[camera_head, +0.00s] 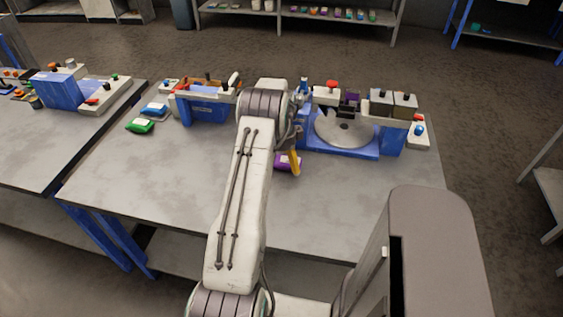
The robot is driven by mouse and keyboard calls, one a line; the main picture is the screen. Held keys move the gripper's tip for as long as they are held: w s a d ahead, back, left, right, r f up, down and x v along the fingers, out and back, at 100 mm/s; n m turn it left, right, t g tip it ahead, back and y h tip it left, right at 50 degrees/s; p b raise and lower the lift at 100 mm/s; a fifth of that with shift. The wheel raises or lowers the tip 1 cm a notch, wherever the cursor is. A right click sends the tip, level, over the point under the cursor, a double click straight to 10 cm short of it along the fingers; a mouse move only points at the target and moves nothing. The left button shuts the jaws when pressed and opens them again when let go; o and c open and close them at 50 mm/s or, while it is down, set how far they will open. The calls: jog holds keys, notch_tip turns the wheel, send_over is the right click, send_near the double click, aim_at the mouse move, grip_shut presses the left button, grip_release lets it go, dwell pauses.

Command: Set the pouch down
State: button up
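A purple pouch (281,166) with a white label is at the middle of the near grey table, right of my arm. My gripper (293,163) points down at it, and a yellow finger overlaps the pouch in the picture. The other finger is hidden, so I cannot tell whether the gripper is open or shut on the pouch. I also cannot tell whether the pouch rests on the table or is just above it.
A blue machine with a round grey plate (343,130) stands behind right. A blue fixture (203,108), a green pouch (140,126) and a blue pouch (154,110) are at the back left. The table's front (150,185) is clear. A second table stands left.

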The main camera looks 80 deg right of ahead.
aim_at(282, 160)
jog(key=shift+o, duration=0.5)
jog(key=shift+r, duration=0.2)
notch_tip(282, 160, up, 12)
jog(key=b, duration=0.1)
jog(key=shift+d, duration=0.15)
jog(key=shift+f, duration=0.1)
